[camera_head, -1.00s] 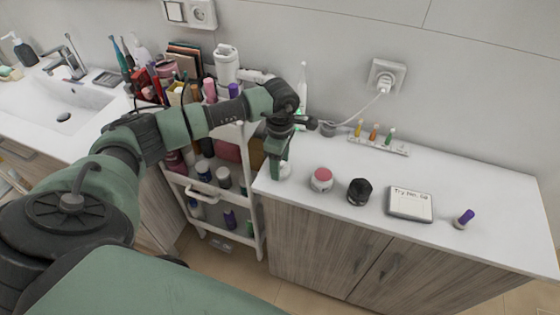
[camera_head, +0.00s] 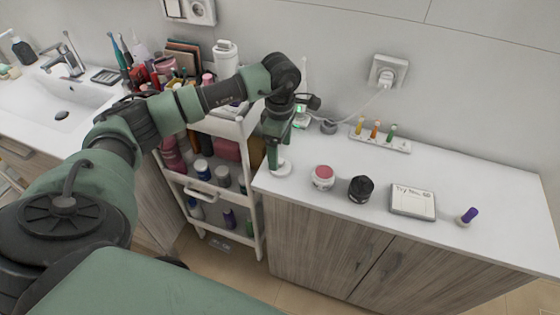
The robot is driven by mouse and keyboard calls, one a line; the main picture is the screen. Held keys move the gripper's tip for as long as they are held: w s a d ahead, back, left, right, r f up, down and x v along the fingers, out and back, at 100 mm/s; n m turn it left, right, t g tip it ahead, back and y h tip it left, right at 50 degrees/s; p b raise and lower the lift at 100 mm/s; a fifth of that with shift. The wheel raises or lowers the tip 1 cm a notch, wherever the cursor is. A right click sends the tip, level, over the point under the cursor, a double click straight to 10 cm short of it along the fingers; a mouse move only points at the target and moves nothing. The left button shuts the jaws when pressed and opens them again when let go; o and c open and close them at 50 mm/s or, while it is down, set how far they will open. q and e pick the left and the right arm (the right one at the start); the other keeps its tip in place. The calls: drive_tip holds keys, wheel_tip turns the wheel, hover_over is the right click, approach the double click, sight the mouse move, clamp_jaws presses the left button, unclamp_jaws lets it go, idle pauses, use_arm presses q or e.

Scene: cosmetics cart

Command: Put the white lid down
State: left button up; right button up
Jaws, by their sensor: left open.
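The white lid (camera_head: 281,169) lies on the white counter near its left front corner. My left gripper (camera_head: 273,160) points down at the lid's left side, its fingertips close to it. The gripper is open, but the gap between its fingers is hard to see from here. I cannot tell whether a finger still touches the lid. My right gripper is not in view.
A jar with a pink top (camera_head: 323,171), a black jar (camera_head: 360,188), a small sign (camera_head: 412,199) and a purple-topped item (camera_head: 468,215) stand to the right. A rack (camera_head: 398,144) of small bottles stands behind. The cart (camera_head: 252,180) adjoins the counter's left end.

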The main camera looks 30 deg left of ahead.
sight(280, 160)
use_arm(q)
wheel_tip(280, 160, up, 7)
drive_tip(key=b, duration=0.1)
drive_tip(key=shift+r+b, duration=0.2)
drive_tip(key=shift+b, duration=0.2)
